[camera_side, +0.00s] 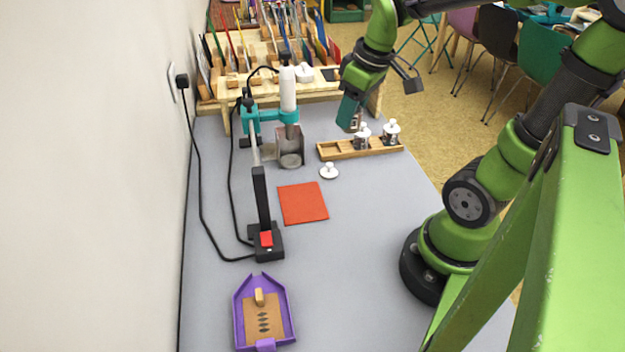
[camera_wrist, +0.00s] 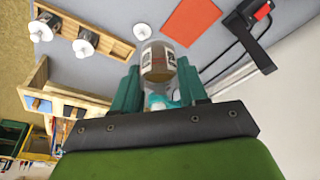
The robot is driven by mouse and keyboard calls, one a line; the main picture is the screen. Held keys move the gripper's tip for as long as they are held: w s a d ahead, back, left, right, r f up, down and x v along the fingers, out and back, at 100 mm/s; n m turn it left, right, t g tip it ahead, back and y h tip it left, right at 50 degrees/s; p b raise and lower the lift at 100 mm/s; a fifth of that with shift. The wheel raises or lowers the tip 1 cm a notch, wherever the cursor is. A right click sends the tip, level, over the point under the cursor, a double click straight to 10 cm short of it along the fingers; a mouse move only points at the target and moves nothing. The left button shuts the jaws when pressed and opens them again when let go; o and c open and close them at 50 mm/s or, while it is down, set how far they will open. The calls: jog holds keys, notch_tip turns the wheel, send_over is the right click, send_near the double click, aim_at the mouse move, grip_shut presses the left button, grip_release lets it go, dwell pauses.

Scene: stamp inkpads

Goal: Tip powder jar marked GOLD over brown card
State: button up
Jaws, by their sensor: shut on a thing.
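My gripper (camera_wrist: 160,84) is shut on a small clear jar (camera_wrist: 157,62) with a pale label and brownish contents. The label is too small to read, and no lid shows on the jar. In the side view my gripper (camera_side: 352,120) is just above the left part of the wooden rack, mostly hiding the jar. A white knobbed lid (camera_side: 329,171) lies on the table in front of the rack; it also shows in the wrist view (camera_wrist: 142,32). The brown card (camera_side: 263,318) lies in a purple tray (camera_side: 239,312) at the front left.
Two jars with white lids (camera_side: 362,138) (camera_side: 391,133) stand in the wooden rack (camera_side: 345,153). A red card (camera_side: 302,203) lies mid-table. A black lever stand (camera_side: 265,242) and a teal-clamped tool stand (camera_side: 288,125) line the left side. The table right of the tray is clear.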

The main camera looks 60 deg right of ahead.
jog(key=w+a, duration=0.2)
jog(key=a, duration=0.7)
jog(key=w+a, duration=0.2)
jog(key=a, duration=0.8)
jog(key=s+a, duration=0.4)
jog(key=a, duration=0.5)
jog(key=s+a, duration=0.4)
jog(key=a, duration=0.5)
jog(key=shift+d+f+m+g+y, duration=0.15)
jog(key=shift+f+g+y, duration=0.35)
jog(key=shift+f+y, duration=1.15)
jog(key=shift+d+f+m+g+y, duration=0.15)
jog(key=shift+f+g+y, duration=0.45)
jog(key=shift+f, duration=2.1)
jog(key=shift+f+m+g+y, duration=0.2)
jog(key=shift+f+g+y, duration=0.2)
jog(key=shift+f+y, duration=1.3)
notch_tip(320, 180, up, 16)
jog(key=w+d, duration=0.5)
jog(key=d, duration=0.5)
jog(key=w+d, duration=0.5)
jog(key=d, duration=0.4)
jog(key=w+d, duration=0.5)
jog(key=d, duration=0.5)
jog(key=shift+n+h, duration=0.45)
jog(key=shift+n, duration=0.05)
jog(key=f, duration=0.5)
jog(key=shift+s+a+f, duration=0.1)
jog(key=shift+s+a, duration=0.1)
jog(key=shift+a, duration=0.15)
